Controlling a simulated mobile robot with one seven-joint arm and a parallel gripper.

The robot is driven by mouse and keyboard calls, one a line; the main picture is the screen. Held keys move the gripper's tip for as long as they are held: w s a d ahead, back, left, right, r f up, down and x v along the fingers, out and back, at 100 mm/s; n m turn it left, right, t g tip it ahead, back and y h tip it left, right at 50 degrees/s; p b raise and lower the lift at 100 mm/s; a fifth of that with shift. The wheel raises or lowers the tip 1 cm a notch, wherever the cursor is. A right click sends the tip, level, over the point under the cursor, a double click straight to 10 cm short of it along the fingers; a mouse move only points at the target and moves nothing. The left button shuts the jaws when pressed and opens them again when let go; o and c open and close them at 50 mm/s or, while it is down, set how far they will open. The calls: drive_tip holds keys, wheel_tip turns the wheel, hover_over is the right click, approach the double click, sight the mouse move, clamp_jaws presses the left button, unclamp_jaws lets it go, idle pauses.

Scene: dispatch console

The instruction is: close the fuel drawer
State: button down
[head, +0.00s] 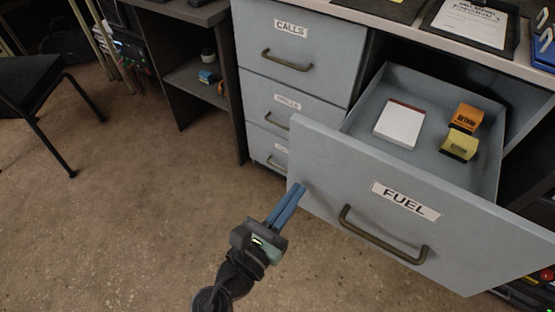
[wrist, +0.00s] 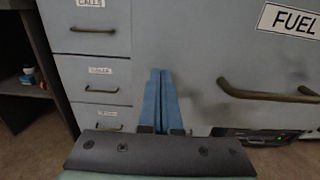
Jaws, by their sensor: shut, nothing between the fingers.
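The fuel drawer (head: 330,168) is pulled well out of the desk in the head view. Its grey front has a FUEL label (head: 405,201) and a dark bar handle (head: 383,235). It also shows in the wrist view (wrist: 225,50), with its handle (wrist: 268,92) to the right. My gripper (head: 297,189) is shut and empty. Its blue fingertips (wrist: 159,75) are at the left part of the drawer front, left of the handle. I cannot tell whether they touch it.
The open drawer holds a white notepad (head: 400,124), an orange item (head: 466,118) and a yellow item (head: 459,145). Shut drawers, the upper labelled CALLS (head: 290,45), stand to the left. A black chair (head: 35,88) is at far left. The brown floor (head: 130,200) is clear.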

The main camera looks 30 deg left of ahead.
drive_tip(key=shift+w, duration=0.7)
